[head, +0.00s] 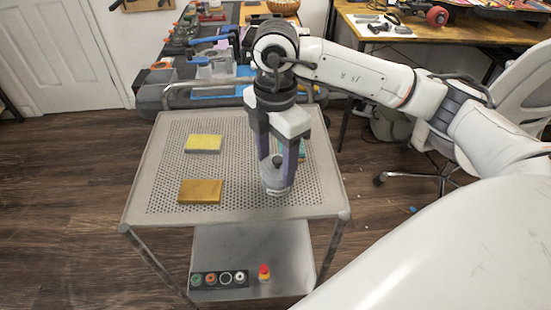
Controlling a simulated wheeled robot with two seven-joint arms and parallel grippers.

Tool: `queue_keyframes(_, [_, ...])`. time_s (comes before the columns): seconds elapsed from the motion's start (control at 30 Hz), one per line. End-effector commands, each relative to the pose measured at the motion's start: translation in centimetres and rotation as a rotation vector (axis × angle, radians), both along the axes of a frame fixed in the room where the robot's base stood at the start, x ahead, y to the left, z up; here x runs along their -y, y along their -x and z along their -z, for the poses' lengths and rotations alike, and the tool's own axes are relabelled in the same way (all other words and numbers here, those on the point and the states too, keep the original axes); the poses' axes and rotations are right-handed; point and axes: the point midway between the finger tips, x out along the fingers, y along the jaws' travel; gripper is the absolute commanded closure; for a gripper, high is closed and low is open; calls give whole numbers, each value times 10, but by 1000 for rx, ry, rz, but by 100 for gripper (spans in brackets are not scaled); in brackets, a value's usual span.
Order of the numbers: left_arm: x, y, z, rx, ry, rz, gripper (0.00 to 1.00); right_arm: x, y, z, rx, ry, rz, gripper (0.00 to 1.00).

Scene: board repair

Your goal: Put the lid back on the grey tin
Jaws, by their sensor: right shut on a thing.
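The grey tin (276,187) stands on the perforated top of the cart, near its right front part. My right gripper (278,168) points straight down over it. Its two fingers are shut on the lid, whose dark knob (277,160) shows between them. The fingers hide much of the lid and the tin's upper part. I cannot tell whether the lid rests on the tin or is just above it. My left gripper is not in view.
The cart top (240,209) also holds a yellow-and-grey sponge (203,143) and a tan block (200,191) on the left. A teal thing (302,151) is partly hidden behind my right gripper. A cluttered bench (225,40) stands behind.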

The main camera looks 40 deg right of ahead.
Motion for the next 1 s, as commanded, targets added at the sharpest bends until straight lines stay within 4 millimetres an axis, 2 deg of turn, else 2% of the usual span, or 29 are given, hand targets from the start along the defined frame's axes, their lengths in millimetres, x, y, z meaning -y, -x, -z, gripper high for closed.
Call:
queue_keyframes(0.87, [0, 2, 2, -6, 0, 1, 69, 0, 0, 2, 1, 0, 0, 66])
queue_keyframes(0.9, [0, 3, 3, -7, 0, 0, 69, 0, 0, 2, 1, 0, 0, 39])
queue_keyframes(1.0, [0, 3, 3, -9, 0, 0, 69, 0, 0, 2, 1, 0, 0, 23])
